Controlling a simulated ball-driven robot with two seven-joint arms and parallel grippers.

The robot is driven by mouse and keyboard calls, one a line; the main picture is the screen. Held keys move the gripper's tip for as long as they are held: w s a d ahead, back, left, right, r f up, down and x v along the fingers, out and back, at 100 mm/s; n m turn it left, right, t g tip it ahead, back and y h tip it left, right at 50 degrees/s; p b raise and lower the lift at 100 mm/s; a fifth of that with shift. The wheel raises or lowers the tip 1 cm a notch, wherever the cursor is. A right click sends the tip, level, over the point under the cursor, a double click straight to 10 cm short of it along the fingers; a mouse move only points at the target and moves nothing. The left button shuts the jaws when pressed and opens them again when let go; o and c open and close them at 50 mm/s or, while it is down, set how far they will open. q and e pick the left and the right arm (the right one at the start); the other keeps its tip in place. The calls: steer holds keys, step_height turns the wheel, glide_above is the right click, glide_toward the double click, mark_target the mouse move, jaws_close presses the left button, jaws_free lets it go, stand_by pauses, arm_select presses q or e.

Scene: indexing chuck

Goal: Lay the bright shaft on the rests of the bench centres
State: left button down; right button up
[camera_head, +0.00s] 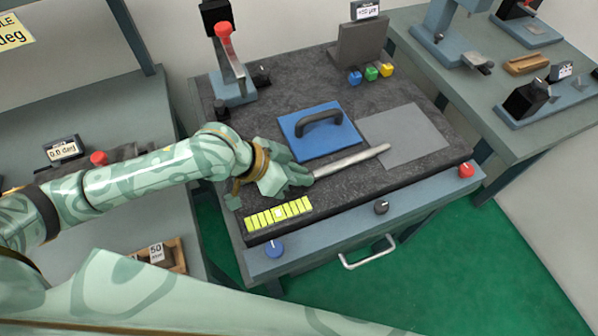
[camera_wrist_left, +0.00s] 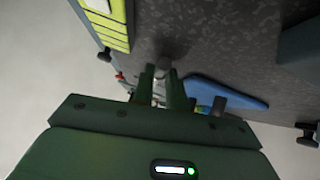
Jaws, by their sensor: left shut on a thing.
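The bright shaft (camera_head: 350,162) is a slim, pale metal rod in the head view, slanting up to the right over the dark granite plate. My left gripper (camera_head: 305,180) is shut on its left end; the jaws hide that end. Whether the shaft touches the plate I cannot tell. In the left wrist view the fingers (camera_wrist_left: 165,90) point at the plate, with a bit of pale metal between them. What look like the bench centres (camera_head: 545,100), a blue base with dark blocks, stand on the right-hand bench. Their rests are too small to make out. My right gripper is out of view.
The granite plate (camera_head: 290,80) carries a blue pad with a black handle (camera_head: 320,137), a grey sheet (camera_head: 405,135), a yellow block row (camera_head: 279,214), a red-topped stand (camera_head: 232,85) and small coloured cubes (camera_head: 371,74). A gap with green floor (camera_head: 500,240) lies right of this bench.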

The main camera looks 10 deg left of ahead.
arm_select(q)
steer(key=c, duration=1.4)
jaws_free()
steer(key=shift+f, duration=0.1)
steer(key=shift+o, duration=0.3)
steer(key=p+v, duration=0.3)
steer(key=v, duration=0.8)
steer(key=shift+r, duration=0.25)
steer(key=shift+o, duration=0.7)
steer(key=shift+s+a+r, duration=0.2)
steer(key=shift+a+r, duration=0.05)
steer(key=shift+a, duration=0.1)
